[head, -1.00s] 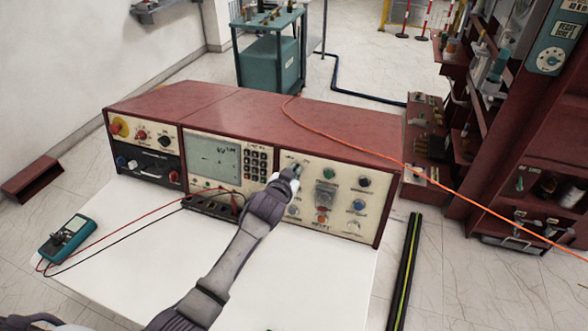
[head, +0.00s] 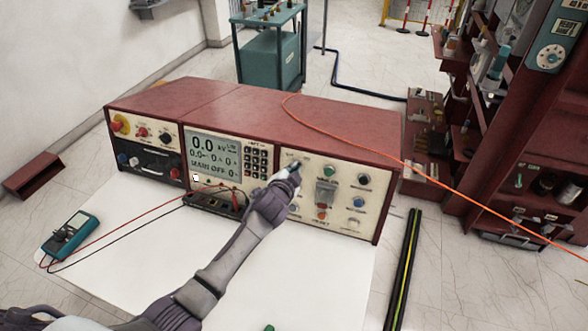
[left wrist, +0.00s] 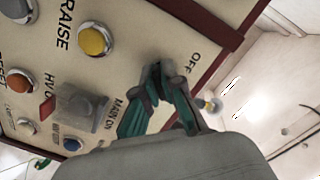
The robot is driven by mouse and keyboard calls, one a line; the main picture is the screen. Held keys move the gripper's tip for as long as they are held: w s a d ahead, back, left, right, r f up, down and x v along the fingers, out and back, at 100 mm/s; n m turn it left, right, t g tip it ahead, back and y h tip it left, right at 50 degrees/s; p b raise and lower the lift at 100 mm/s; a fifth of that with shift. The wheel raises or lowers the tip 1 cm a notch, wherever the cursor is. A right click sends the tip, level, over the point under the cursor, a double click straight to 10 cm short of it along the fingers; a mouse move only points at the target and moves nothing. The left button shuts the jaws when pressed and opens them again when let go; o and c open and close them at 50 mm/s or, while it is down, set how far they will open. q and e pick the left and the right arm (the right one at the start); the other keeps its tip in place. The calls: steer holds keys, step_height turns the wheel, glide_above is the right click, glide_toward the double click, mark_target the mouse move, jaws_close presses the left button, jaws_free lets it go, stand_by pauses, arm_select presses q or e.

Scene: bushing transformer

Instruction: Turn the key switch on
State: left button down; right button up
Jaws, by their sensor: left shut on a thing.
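The key switch sits at the upper left corner of the cream right-hand panel (head: 310,222) of the red console (head: 200,97). My left gripper (head: 294,166) reaches up to it and covers most of it in the head view. In the left wrist view the gripper's dark and green fingers (left wrist: 160,98) are shut at the switch, beside an "OFF" label. The key between them is hidden, so its angle is unclear. The screen (head: 213,156) is lit and reads 0.0 kV and "MAIN OFF". My right gripper is out of view.
Close to the left fingers are a covered switch (left wrist: 75,105) marked HV and a yellow button (left wrist: 95,40). A multimeter (head: 68,236) with leads lies on the white table (head: 130,225). An orange cable (head: 350,143) crosses the console top.

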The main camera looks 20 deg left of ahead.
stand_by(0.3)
arm_select(q)
steer(key=c, duration=1.3)
jaws_free()
steer(key=v, duration=1.2)
steer(key=shift+s+f, duration=0.1)
